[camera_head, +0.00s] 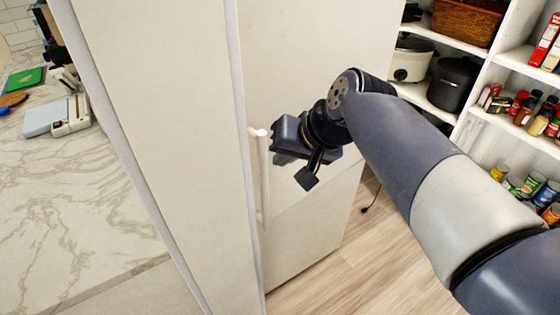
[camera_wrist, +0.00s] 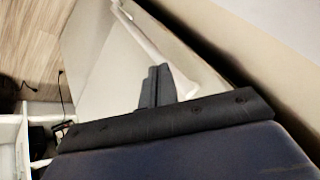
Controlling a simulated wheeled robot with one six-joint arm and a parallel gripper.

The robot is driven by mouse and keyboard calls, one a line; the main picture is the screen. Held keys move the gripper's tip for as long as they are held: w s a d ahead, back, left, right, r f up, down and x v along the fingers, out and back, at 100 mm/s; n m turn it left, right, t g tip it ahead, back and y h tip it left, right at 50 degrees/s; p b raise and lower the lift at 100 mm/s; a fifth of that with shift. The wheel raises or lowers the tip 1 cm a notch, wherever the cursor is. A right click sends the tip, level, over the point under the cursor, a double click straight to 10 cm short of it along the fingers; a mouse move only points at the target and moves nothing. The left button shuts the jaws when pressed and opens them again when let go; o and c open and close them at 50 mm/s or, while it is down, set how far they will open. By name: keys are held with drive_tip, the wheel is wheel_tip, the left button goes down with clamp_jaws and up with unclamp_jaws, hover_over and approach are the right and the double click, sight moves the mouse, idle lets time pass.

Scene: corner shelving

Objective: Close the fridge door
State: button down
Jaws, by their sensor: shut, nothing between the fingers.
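The white fridge door (camera_head: 315,75) stands in the middle of the head view, with a pale vertical handle (camera_head: 262,185) near its left edge. In the wrist view the door (camera_wrist: 95,75) and its long handle (camera_wrist: 140,32) show ahead of the fingers. A dark gap runs along the door there, beside a beige panel (camera_wrist: 235,35); how far the door is open is hard to tell. My gripper (camera_head: 275,138) is at the upper part of the handle. Its fingers (camera_wrist: 158,68) are together and empty, close to the handle; contact cannot be told.
A tall white panel (camera_head: 165,110) stands left of the door, beside a marble counter (camera_head: 60,200). White shelves (camera_head: 490,85) with pots, jars and cans are at the right. Wooden floor (camera_head: 365,245) is clear below the door, apart from a thin dark cord.

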drive_tip(key=w+d+r+m+g+y+p, duration=0.15)
drive_tip(key=d+m+y, duration=0.25)
drive_tip(key=d, duration=0.6)
drive_tip(key=a+r+p+x, duration=0.1)
drive_tip(key=p+x, duration=0.2)
drive_tip(key=x, duration=1)
drive_tip(key=shift+w+r, duration=0.2)
drive_tip(key=shift+w, duration=0.2)
drive_tip(key=shift+g, duration=0.25)
